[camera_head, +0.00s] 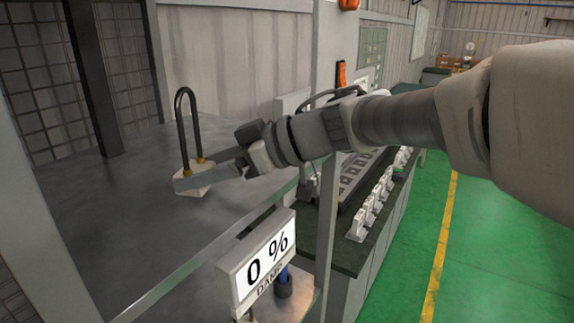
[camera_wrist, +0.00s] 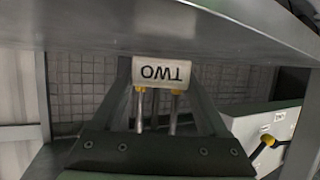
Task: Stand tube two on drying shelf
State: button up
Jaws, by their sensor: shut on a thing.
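Tube two is a dark U-shaped heating tube (camera_head: 187,120) with brass collars and a pale block at its foot. It is upright, loop upward, over the grey drying shelf (camera_head: 120,215) in the head view. My gripper (camera_head: 200,176) is shut on it low down, near the block. In the wrist view the pale block (camera_wrist: 165,73) reads "TWO" upside down, between the fingers of my gripper (camera_wrist: 163,92). The shelf (camera_wrist: 190,28) spans the top there. I cannot tell whether the block touches the shelf.
A dark post (camera_head: 92,75) stands at the back left. A bench with several white holders (camera_head: 368,210) is to the right. The shelf around the tube is clear.

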jog(key=shift+f, duration=0.4)
jog(key=shift+f, duration=0.1)
jog(key=o, duration=1.5)
jog(key=shift+f, duration=0.1)
jog(key=v, duration=1.2)
jog(key=shift+d, duration=0.15)
